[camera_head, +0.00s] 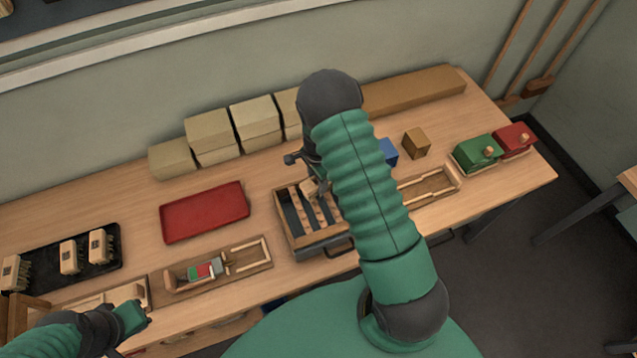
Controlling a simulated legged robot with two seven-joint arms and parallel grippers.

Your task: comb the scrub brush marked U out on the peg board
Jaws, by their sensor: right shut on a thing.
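My right arm crosses the middle of the view. Its gripper (318,187) is shut on a small pale wooden block (309,187), likely a scrub brush, over a dark wooden-framed box with slats (291,238). The arm hides part of both, and no letter on the block can be read. Three tan brushes with bristles sit on a black tray (48,254) at the left: one (98,246), another (70,257) and a third (14,272). Their marks are too small to read. My left gripper (134,318) is low at the left, its jaws unclear. I cannot tell for sure which fixture is the peg board.
A red tray (204,212) lies left of the box. A wooden fixture (255,257) with a red and green piece is in front. Cardboard boxes (212,137) line the wall. A brown cube (417,143), blue block (388,151), green box (475,152) and red box (513,140) stand right.

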